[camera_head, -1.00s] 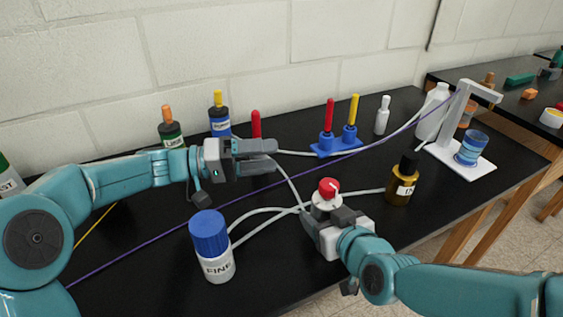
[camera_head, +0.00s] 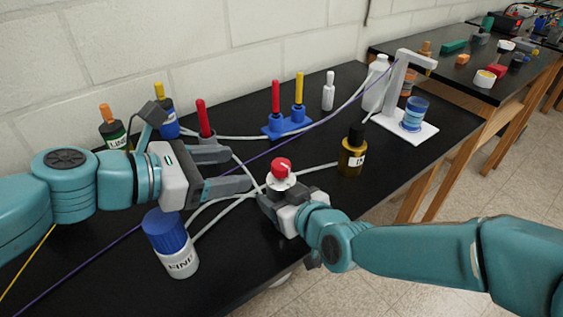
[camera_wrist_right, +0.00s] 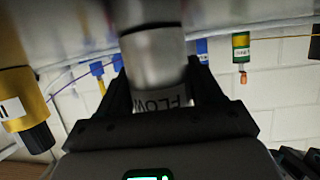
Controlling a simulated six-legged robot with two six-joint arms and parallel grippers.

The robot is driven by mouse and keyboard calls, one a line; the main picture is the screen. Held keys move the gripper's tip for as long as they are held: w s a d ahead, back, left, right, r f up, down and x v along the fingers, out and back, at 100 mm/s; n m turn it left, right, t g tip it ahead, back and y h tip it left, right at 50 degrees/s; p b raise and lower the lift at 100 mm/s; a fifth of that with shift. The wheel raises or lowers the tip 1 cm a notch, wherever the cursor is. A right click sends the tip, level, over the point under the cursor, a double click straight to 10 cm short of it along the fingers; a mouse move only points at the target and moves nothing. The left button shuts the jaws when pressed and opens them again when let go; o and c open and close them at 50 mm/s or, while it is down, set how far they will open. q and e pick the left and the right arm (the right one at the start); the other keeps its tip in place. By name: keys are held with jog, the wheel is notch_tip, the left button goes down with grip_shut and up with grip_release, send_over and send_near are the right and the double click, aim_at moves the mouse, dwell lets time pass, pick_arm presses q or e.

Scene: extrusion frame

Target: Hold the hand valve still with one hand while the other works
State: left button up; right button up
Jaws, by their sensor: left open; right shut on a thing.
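The hand valve (camera_head: 281,178) is a pale body with a red knob on top, joined to pale tubes. It stands roughly upright on the black bench. My right gripper (camera_head: 270,198) is shut on its body from the front right. In the right wrist view the valve body (camera_wrist_right: 157,65) is grey and white with a "FLOW" label, between the two dark fingers. My left gripper (camera_head: 238,167) is open and empty, left of the valve. Its fingers point toward the valve, apart from the red knob. The valve's lower part is hidden behind the right gripper.
A blue-capped bottle (camera_head: 172,245) stands front left. A brown bottle (camera_head: 353,152) stands right of the valve. A blue holder (camera_head: 287,125) with red and yellow sticks is behind. A white stand (camera_head: 425,131) carries a blue jar. Purple and pale lines cross the bench.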

aim_at(278, 164)
pick_arm(q)
jog(key=shift+n, duration=0.7)
jog(key=x, duration=1.1)
jog(key=shift+w+d+f, duration=0.1)
jog(key=shift+d+f, duration=0.05)
jog(key=shift+d, duration=0.1)
jog(key=c, duration=1)
jog(key=shift+m+g+h, duration=0.4)
jog(key=shift+m+g, duration=0.3)
jog(key=shift+m, duration=0.1)
